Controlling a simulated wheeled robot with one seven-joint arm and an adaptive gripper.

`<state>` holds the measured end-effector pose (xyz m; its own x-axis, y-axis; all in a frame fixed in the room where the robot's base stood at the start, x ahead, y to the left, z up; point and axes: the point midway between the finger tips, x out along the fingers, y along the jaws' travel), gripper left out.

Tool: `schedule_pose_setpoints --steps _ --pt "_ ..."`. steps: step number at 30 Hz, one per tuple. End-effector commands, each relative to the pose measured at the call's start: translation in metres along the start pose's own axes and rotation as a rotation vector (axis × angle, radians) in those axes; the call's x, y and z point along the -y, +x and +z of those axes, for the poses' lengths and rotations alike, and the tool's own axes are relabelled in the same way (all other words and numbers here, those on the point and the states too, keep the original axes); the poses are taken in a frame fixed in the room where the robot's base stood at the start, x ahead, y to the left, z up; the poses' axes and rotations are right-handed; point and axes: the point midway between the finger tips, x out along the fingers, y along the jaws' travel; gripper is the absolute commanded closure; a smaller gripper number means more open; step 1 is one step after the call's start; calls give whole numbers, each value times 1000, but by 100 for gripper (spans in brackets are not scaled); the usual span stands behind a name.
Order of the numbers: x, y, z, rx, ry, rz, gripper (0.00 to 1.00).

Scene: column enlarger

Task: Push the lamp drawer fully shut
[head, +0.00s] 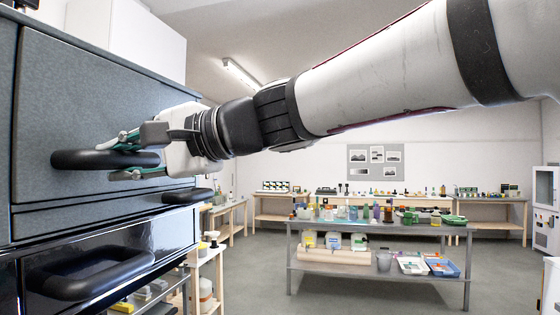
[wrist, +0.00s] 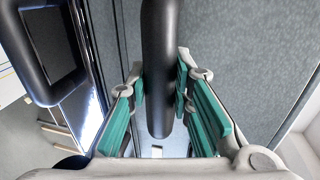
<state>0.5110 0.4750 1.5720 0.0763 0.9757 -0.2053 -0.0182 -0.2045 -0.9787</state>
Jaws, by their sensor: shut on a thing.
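A large grey front (head: 75,105) fills the left of the head view, with a thick black bar handle (head: 72,159). My gripper (head: 115,160) is shut on this handle, with one finger above it and one below. In the wrist view the handle (wrist: 157,65) runs between the green finger pads. Below is a glossy dark front (head: 165,238) with a similar black handle (head: 85,272). No label shows which front is the lamp drawer, and I cannot tell how far either one stands out.
Another black handle (head: 187,197) sits low on the cabinet's right part. A grey workbench (head: 380,228) with bottles and trays stands farther back. More benches line the back wall. The floor (head: 255,270) between cabinet and workbench is clear.

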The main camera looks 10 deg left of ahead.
Motion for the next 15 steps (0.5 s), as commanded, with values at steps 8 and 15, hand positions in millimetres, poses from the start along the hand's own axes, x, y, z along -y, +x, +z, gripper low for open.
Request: schedule_pose_setpoints --steps 8,15 --pt "2 10 0 0 1 1 100" --pt "2 11 0 0 1 -1 100"
